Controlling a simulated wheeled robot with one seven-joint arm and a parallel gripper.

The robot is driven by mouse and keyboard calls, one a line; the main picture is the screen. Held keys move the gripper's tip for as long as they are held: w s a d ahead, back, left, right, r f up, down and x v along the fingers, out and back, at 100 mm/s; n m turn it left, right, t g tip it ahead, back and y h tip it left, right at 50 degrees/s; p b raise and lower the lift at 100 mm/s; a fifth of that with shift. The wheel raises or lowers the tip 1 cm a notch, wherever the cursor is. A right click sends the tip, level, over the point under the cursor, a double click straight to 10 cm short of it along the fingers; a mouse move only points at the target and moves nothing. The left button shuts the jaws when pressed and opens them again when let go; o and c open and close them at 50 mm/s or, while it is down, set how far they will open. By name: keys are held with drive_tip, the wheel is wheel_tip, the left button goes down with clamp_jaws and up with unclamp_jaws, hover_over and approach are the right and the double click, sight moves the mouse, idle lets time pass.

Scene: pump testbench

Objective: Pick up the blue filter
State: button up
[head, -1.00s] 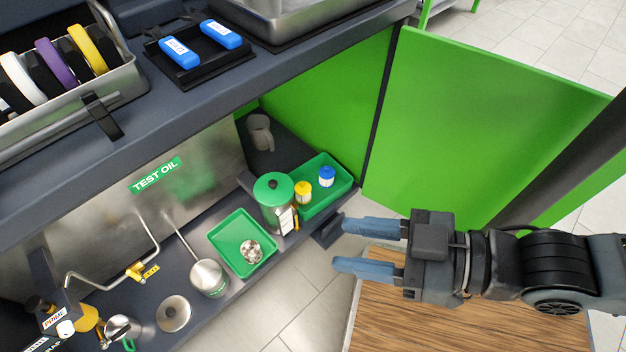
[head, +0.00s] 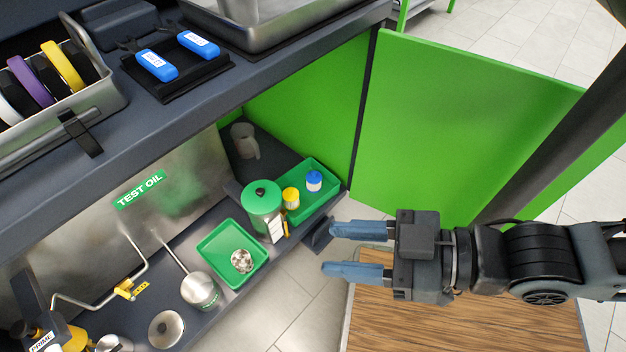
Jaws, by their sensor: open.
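The blue filter (head: 314,181) is a small white cylinder with a blue top. It stands upright in the green tray (head: 322,205) at the right end of the lower shelf. A similar filter with a yellow top (head: 291,198) stands to its left in the same tray. My gripper (head: 340,250) is open and empty, with its two blue fingers pointing left. In the picture it is below and slightly right of the blue filter, clear of it, in front of the shelf.
A green-lidded canister (head: 262,208) stands left of the filters. Another green tray (head: 222,268) holds a metal part (head: 242,261). The dark countertop (head: 215,100) overhangs the shelf. An open green door (head: 460,120) stands to the right. A wooden surface (head: 470,325) lies below my arm.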

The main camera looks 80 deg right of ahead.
drive_tip(key=shift+o, duration=0.2)
drive_tip(key=w+d+f+m+h+b, duration=0.1)
drive_tip(key=w+d+f+m+h, duration=0.15)
drive_tip(key=w+f, duration=0.35)
drive_tip(key=w+d+f+m+h+b, duration=0.1)
drive_tip(key=w+d+f+h+b, duration=0.2)
drive_tip(key=f, duration=0.5)
drive_tip(key=w+d+f+m+h, duration=0.2)
drive_tip(key=w+d+f, duration=0.2)
drive_tip(key=w+f, duration=0.15)
drive_tip(key=m+g+h+b, duration=0.4)
drive_tip(key=b, duration=0.1)
approach(315, 175)
drive_tip(key=w+a+r, duration=0.5)
drive_tip(key=w+r, duration=0.5)
drive_tip(key=r, duration=0.2)
drive_tip(key=s+d+f+m+g+b, duration=0.1)
drive_tip(key=s+d+f, duration=0.2)
drive_tip(key=d+f, duration=0.15)
drive_tip(key=s+d+f+g+b, duration=0.1)
drive_tip(key=s+d+f+b, duration=0.1)
drive_tip(key=s+d+f, duration=0.3)
drive_tip(key=w+d+f+b, duration=0.2)
drive_tip(key=w+f+b, duration=0.1)
drive_tip(key=w+d+f+b, duration=0.1)
drive_tip(key=b, duration=0.1)
drive_tip(key=shift+w+f, duration=0.2)
drive_tip(key=shift+w, duration=0.2)
drive_tip(key=shift+w+d+y, duration=0.25)
